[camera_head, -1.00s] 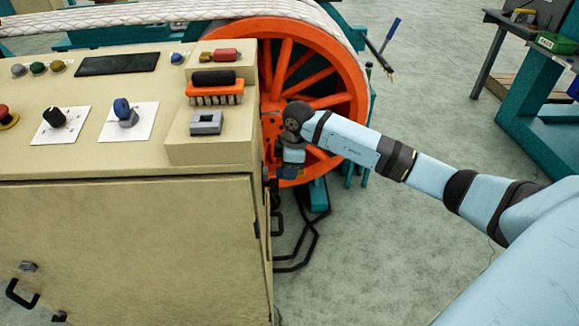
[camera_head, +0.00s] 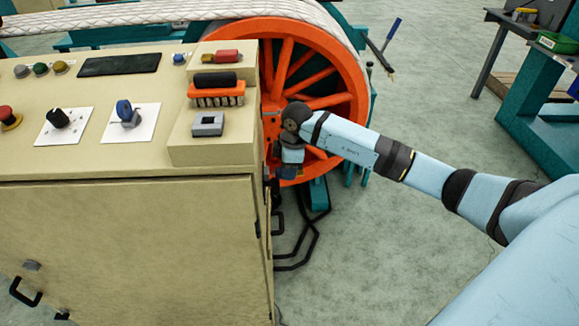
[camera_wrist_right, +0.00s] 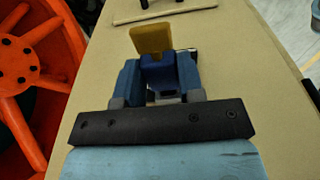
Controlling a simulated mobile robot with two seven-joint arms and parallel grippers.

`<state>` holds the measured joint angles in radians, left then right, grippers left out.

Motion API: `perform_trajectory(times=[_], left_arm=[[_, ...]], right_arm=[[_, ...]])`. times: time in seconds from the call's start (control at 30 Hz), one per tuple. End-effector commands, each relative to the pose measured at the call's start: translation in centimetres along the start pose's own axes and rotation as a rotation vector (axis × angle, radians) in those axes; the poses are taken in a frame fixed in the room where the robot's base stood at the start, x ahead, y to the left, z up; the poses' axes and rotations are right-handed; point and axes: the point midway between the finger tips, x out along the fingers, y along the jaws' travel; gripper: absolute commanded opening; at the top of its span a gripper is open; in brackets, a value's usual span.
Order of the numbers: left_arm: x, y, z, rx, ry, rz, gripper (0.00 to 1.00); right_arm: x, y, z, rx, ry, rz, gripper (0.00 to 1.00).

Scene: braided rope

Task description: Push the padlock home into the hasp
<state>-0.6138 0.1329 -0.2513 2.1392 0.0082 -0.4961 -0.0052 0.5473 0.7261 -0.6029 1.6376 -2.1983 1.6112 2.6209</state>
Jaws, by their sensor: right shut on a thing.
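My right gripper (camera_wrist_right: 159,85) is shut on a blue padlock (camera_wrist_right: 160,70), which sits between its two fingers in the right wrist view. A yellow plate-like piece (camera_wrist_right: 152,40), perhaps the hasp, stands just beyond the padlock against the beige cabinet side. I cannot tell whether the shackle is in it; the shackle is hidden. In the head view my right gripper (camera_head: 289,160) is beside the cabinet's right side, in front of the orange wheel, with the padlock too small to make out clearly. My left gripper is not in view.
The beige cabinet (camera_head: 130,240) with knobs and a brush (camera_head: 217,93) on top fills the left. The orange wheel (camera_head: 325,85) carrying white braided rope (camera_head: 120,14) is close behind my right gripper. Black cables (camera_head: 300,250) lie below. Open floor lies to the right.

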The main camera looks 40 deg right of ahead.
Motion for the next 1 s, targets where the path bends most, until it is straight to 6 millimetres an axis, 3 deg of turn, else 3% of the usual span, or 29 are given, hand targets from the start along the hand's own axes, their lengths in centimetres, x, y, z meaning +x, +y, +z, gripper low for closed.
perform_trajectory(times=[1.0], left_arm=[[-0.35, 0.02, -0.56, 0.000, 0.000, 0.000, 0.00]], right_arm=[[0.00, -0.03, -0.06, -0.001, 0.001, 0.000, 0.07]])
